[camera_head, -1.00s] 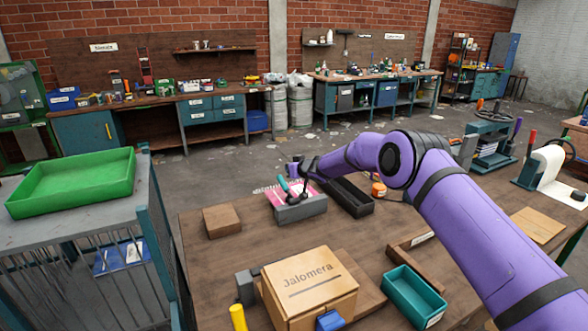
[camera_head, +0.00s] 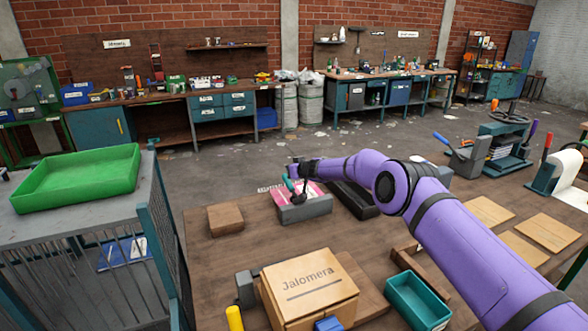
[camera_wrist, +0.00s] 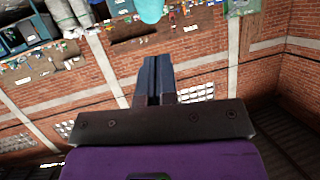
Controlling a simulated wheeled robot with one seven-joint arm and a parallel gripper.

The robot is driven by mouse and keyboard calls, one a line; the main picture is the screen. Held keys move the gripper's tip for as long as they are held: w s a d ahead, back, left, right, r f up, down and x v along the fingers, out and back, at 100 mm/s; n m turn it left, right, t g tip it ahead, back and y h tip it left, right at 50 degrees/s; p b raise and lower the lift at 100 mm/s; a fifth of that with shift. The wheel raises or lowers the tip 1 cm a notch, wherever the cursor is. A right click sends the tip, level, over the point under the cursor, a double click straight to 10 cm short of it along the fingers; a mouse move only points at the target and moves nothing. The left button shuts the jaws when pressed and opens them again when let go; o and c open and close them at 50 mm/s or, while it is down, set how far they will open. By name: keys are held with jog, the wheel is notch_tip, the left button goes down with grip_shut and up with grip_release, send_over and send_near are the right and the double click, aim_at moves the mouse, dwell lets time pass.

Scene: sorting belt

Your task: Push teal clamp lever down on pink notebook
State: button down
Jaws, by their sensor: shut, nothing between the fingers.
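The pink notebook (camera_head: 314,189) lies on the brown bench by a grey block (camera_head: 306,210), partly hidden by the clamp. The teal clamp lever (camera_head: 288,184) stands tilted up above the notebook's left part, with dark clamp parts beside it. My gripper (camera_head: 293,168) reaches in from the right, just above the lever's upper end. In the wrist view, the fingers (camera_wrist: 154,80) are shut with nothing between them. The teal lever end (camera_wrist: 151,10) shows at the top edge, apart from the fingertips. The head view is too small to show whether they touch.
A dark tray (camera_head: 353,199) lies right of the notebook and a wooden block (camera_head: 225,219) left of it. A cardboard box (camera_head: 310,286) and a teal bin (camera_head: 417,300) are nearer.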

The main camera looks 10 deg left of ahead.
jog(key=shift+w+a+f, duration=0.1)
jog(key=shift+w+f, duration=0.05)
jog(key=shift+f, duration=0.1)
jog(key=shift+r, duration=0.1)
dwell(0.4)
